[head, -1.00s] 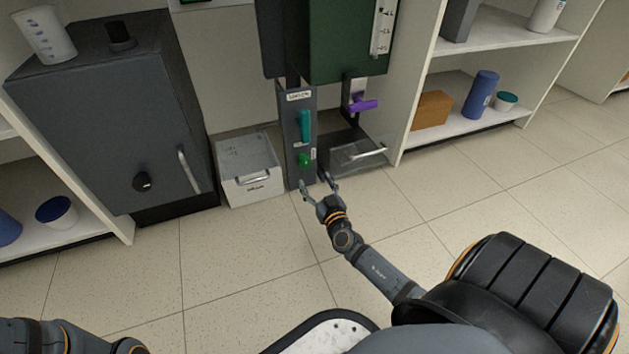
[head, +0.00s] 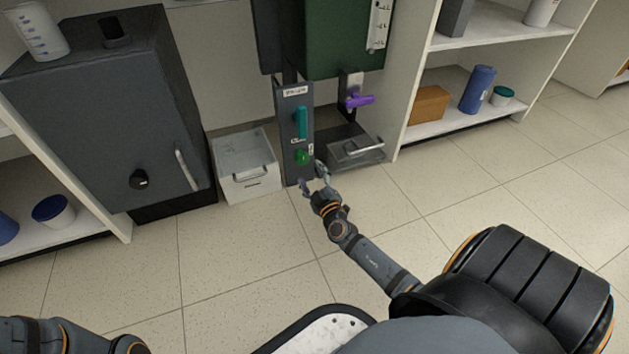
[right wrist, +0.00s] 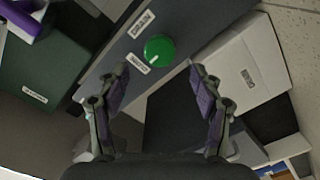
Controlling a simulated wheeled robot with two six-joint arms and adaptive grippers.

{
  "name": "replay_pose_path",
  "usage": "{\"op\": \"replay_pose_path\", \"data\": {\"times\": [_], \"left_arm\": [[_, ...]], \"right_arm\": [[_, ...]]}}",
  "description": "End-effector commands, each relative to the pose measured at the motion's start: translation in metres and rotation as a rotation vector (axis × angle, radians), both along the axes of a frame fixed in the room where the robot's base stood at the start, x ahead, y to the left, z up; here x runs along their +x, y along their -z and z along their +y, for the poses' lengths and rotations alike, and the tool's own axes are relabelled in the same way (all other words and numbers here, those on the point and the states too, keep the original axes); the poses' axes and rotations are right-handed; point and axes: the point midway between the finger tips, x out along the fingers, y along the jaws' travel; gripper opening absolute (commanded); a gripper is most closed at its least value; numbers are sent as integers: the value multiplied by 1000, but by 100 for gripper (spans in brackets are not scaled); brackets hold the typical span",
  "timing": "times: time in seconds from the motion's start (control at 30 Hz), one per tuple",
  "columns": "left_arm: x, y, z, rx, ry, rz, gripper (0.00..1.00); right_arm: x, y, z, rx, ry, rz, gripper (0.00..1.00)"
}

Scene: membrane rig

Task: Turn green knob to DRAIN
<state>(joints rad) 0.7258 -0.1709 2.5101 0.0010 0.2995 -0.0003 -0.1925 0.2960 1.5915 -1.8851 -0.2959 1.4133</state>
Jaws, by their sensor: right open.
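The green knob (head: 302,157) sits low on a narrow grey upright panel (head: 293,110), below a teal handle (head: 301,122). In the right wrist view the round green knob (right wrist: 159,48) has a white pointer mark at its lower left edge, toward the lower white label (right wrist: 137,63). The DRAIN label (right wrist: 141,24) is at its upper left. My right gripper (head: 312,178) is open and empty, just in front of and below the knob. In the right wrist view the fingers (right wrist: 160,76) are spread to either side, short of the knob. My left gripper is out of view.
A white lidded box (head: 247,166) stands left of the panel, beside a dark cabinet (head: 110,120). A dark tray with a handle (head: 352,150) and a purple valve lever (head: 360,101) are to the right. The floor (head: 250,270) in front is clear.

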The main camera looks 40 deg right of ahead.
Motion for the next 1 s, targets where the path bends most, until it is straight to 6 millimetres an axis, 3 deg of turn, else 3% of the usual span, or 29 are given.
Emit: {"op": "replay_pose_path", "data": {"times": [0.4,0.87,1.0], "left_arm": [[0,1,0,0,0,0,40],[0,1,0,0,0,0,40],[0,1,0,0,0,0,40]], "right_arm": [[52,0,-13,1,1,0,66],[63,0,-15,2,0,0,66],[62,0,-15,2,0,0,50]]}}
